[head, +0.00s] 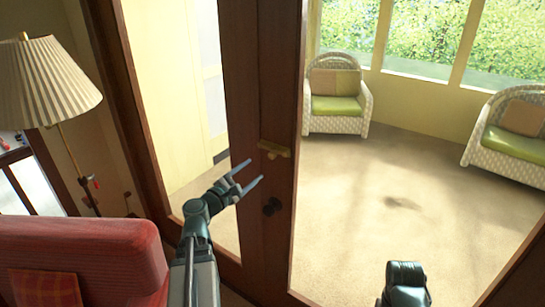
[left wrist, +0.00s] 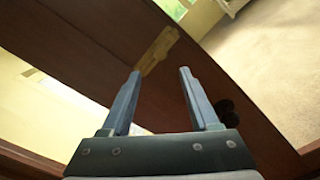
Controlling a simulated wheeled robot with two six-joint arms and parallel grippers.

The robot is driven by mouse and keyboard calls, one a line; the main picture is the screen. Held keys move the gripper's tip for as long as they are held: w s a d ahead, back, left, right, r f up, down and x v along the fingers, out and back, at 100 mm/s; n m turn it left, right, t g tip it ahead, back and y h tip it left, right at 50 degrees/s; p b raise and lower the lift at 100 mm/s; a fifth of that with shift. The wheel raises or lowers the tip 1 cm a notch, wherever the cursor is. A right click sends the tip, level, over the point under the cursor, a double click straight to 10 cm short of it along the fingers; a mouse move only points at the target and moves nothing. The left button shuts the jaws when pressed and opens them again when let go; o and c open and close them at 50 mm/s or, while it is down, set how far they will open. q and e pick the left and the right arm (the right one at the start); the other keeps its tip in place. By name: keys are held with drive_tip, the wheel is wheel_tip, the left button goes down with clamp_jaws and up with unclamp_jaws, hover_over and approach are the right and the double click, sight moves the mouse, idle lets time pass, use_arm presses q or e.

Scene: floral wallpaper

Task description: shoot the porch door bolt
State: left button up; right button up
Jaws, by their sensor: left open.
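The brass bolt (head: 273,148) is mounted on the dark wooden door stile (head: 262,100), above a dark round knob (head: 271,206). My left gripper (head: 256,170) is open and empty, its fingertips just left of and below the bolt in the head view. In the left wrist view the bolt (left wrist: 158,50) lies beyond the gap between the open fingertips (left wrist: 160,72), apart from them as far as I can tell. The knob (left wrist: 228,110) is to the right of the fingers there. Only a dark joint of my right arm shows at the bottom of the head view; its gripper does not show.
A red armchair (head: 110,240) and a lamp with a pleated shade (head: 52,80) stand at the left. Through the glass, wicker chairs with green cushions (head: 335,104) stand on an open beige floor (head: 350,220).

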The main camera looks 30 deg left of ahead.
sight(270, 157)
use_arm(q)
drive_tip(key=w, duration=0.8)
drive_tip(key=w+d, duration=0.1)
drive_tip(key=w, duration=0.3)
clamp_jaws()
idle(1.1)
